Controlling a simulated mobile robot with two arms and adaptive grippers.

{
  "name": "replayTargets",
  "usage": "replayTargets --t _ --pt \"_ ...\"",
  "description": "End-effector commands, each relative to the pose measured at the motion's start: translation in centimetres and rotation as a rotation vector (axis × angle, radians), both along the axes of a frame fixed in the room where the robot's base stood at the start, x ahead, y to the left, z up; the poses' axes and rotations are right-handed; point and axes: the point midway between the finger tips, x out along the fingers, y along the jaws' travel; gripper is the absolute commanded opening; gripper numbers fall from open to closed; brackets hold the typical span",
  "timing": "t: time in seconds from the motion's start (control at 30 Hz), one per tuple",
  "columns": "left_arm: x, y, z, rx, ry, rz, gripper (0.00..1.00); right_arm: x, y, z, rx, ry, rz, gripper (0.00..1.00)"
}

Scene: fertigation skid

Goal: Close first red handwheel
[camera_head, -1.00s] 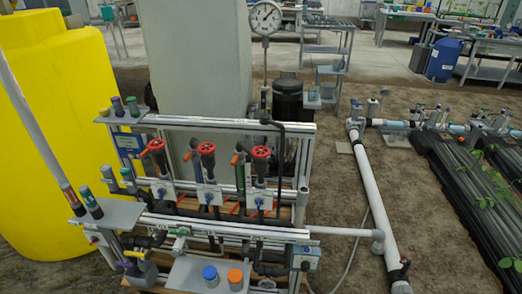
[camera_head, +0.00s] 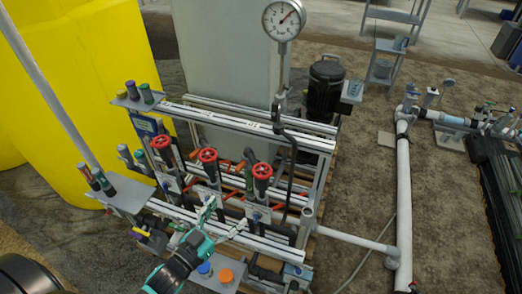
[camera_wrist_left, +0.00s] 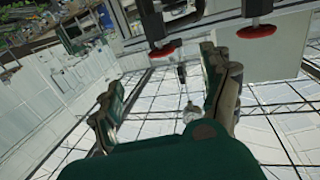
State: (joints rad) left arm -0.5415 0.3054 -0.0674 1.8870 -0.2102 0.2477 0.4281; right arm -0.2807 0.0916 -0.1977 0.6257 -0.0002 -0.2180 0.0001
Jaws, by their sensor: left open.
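Three red handwheels stand in a row on the skid: the left one (camera_head: 161,142), the middle one (camera_head: 208,155) and the right one (camera_head: 262,171). My left gripper (camera_head: 228,214) reaches up from the bottom, open and empty. It is in front of and below the middle and right handwheels in the picture, apart from all three. In the left wrist view, the open fingers (camera_wrist_left: 165,90) show with two red wheels beyond them, one (camera_wrist_left: 153,55) near the middle and one (camera_wrist_left: 257,31) at upper right. Which wheels these are I cannot tell. My right gripper is not in view.
A pressure gauge (camera_head: 284,19) rises behind the skid. Aluminium rails (camera_head: 240,125) run behind the wheels. A front shelf holds a blue cap (camera_head: 204,269) and an orange cap (camera_head: 226,275). A yellow tank (camera_head: 80,90) stands left; white pipe (camera_head: 403,200) runs right.

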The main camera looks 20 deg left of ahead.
Motion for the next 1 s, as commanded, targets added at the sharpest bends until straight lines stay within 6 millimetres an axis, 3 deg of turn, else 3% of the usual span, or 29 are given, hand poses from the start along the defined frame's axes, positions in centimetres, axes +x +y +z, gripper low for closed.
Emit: replayTargets --t 0.07,0.17,0.4,0.8,1.0 --pt "0.1 -0.2 1.4 -0.005 -0.024 -0.01 0.81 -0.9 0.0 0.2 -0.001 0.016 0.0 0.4" --pt "0.8 -0.5 1.8 -0.008 -0.032 -0.013 0.81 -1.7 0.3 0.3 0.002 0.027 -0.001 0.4" --pt "5.1 -1.7 1.9 -0.007 -0.033 -0.012 0.81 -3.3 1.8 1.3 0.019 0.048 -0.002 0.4" --pt "13.3 -4.0 1.7 -0.008 -0.03 -0.011 0.81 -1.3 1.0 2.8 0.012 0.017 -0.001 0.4" --pt "15.9 -4.8 1.5 -0.008 -0.029 -0.011 0.81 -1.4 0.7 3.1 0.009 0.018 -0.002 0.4"
